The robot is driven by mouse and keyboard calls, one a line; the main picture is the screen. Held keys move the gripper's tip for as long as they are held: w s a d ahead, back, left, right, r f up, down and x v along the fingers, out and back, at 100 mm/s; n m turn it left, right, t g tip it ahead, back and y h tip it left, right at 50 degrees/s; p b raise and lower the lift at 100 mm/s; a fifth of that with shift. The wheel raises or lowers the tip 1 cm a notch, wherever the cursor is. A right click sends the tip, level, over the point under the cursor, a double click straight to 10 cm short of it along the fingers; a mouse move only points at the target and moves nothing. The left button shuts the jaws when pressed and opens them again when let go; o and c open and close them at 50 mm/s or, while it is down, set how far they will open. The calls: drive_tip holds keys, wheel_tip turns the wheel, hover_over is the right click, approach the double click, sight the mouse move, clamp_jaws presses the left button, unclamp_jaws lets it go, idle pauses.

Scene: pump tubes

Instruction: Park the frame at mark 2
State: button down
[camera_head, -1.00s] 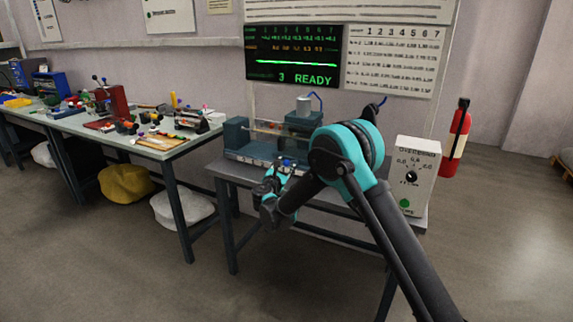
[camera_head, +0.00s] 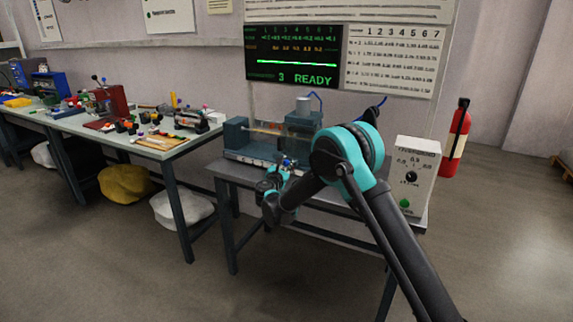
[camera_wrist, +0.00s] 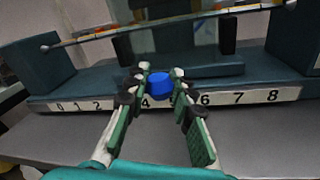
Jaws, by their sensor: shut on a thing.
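My gripper (camera_wrist: 160,92) is shut on a blue knob (camera_wrist: 159,84) at the front of the bench apparatus. The frame (camera_wrist: 185,45) shows as dark upright plates behind the knob. A scale strip (camera_wrist: 265,97) runs along the front of the base with marks from 0 to 8. Mark 2 (camera_wrist: 96,105) lies left of my gripper. The knob sits in front of the strip, right of the visible 4; marks 3 and 5 are hidden by my fingers. In the head view my gripper (camera_head: 284,168) is at the apparatus's front edge, largely behind my arm.
A thin tube (camera_wrist: 150,30) runs across above the base, between end blocks (camera_wrist: 35,65). A dial box (camera_head: 411,178) stands at the table's right end. A screen (camera_head: 293,57) behind reads "3 READY". A cluttered bench (camera_head: 100,125) stands at left.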

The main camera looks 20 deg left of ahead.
drive_tip(key=shift+a, duration=0.1)
drive_tip(key=w+a, duration=0.1)
drive_tip(key=a, duration=1.5)
drive_tip(key=shift+w+a, duration=0.15)
drive_tip(key=shift+a, duration=0.2)
drive_tip(key=c, duration=1.3)
unclamp_jaws()
drive_tip(key=shift+a, duration=0.1)
drive_tip(key=s, duration=0.8)
drive_tip(key=s+d, duration=0.1)
drive_tip(key=s, duration=0.3)
